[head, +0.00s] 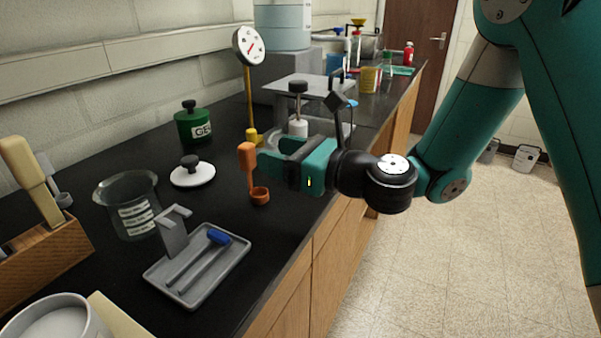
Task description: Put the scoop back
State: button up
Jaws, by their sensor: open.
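The orange scoop (247,163) is upright, handle up and small cup down, near the front edge of the black counter. I cannot tell whether its cup rests on the counter. My gripper (271,156) comes in from the right, level with the upper handle. Its teal fingers are open and point left at the handle; whether they touch it is unclear. A grey tray (164,279) lies left of and nearer than the scoop. A grey upright bracket (172,236) stands at its back left, and a blue-ended tool (217,238) lies in it.
A glass beaker (130,215), a white lid with black knob (192,177) and a green canister (193,127) stand left of the scoop. A dial gauge (249,46) on a yellow stem stands behind. A wooden block (55,260) is at far left.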

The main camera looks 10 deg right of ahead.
jog(key=s+f+n+g+h+b, duration=0.2)
jog(key=s+n+g, duration=0.7)
jog(key=s+n, duration=0.9)
jog(key=s+d+f+n+g+h, duration=0.1)
jog(key=s+d+n+h, duration=0.1)
jog(key=d+n+h, duration=0.2)
jog(key=s+d+f+n+g+h, duration=0.1)
jog(key=s+d+n+h, duration=0.2)
jog(key=n, duration=0.7)
jog(key=d+h, duration=0.1)
jog(key=d, duration=0.1)
jog(key=shift+s+d+f+n, duration=0.2)
jog(key=shift+s+d+n, duration=0.1)
jog(key=shift+d+n, duration=0.1)
